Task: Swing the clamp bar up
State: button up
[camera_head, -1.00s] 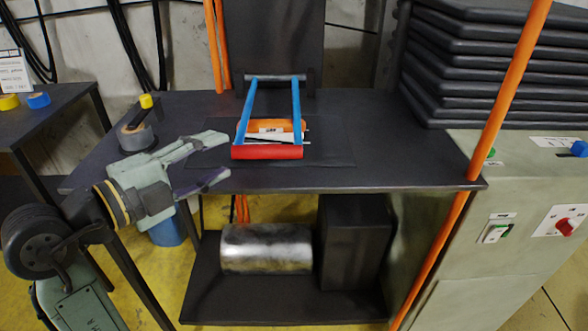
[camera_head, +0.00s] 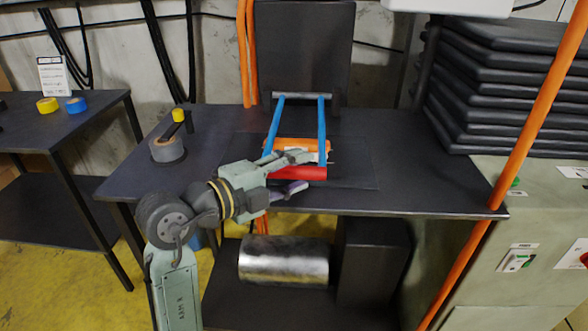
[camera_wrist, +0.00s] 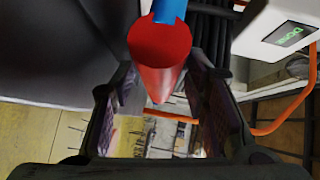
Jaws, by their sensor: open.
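The clamp bar has two blue side arms (camera_head: 322,125), hinged at the back of the dark bench on a grey rod (camera_head: 302,96). Its red front bar (camera_head: 306,173) lies low near the bench's front edge, over an orange piece (camera_head: 290,145). My gripper (camera_head: 304,172) is open at the left part of the red bar, one finger above and one below in the picture. In the wrist view, the end of the red bar (camera_wrist: 160,55) is close ahead, between the open fingers (camera_wrist: 166,110). I cannot tell whether they touch it.
A dark panel (camera_head: 303,50) stands behind the hinge. An orange pole (camera_head: 530,125) and stacked black slabs (camera_head: 500,80) are at right. A metal cylinder (camera_head: 284,261) lies on the lower shelf.

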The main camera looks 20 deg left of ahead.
jog(key=shift+c, duration=0.5)
grip_shut()
dwell(0.3)
